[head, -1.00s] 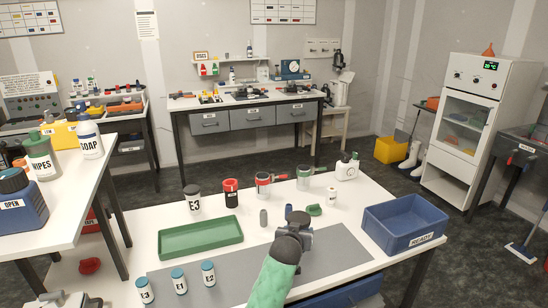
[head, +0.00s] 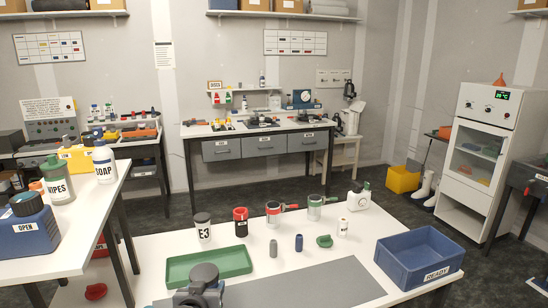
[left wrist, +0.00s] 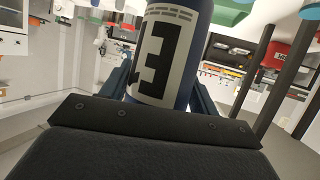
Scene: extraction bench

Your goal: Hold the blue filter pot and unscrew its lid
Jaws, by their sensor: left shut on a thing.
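In the left wrist view a blue pot (left wrist: 193,92) with a pale label and a large black "E" stands between my two fingers. My left gripper (head: 200,292) is shut on this pot. My right gripper is not in view.
On the white table are a green tray (head: 170,280), an E3 jar (head: 202,229), a red-and-black jar (head: 240,222), small grey (head: 273,248) and blue (head: 299,244) cylinders, a green piece (head: 324,241) and a blue READY bin (head: 380,270). The grey mat (head: 310,285) looks clear.

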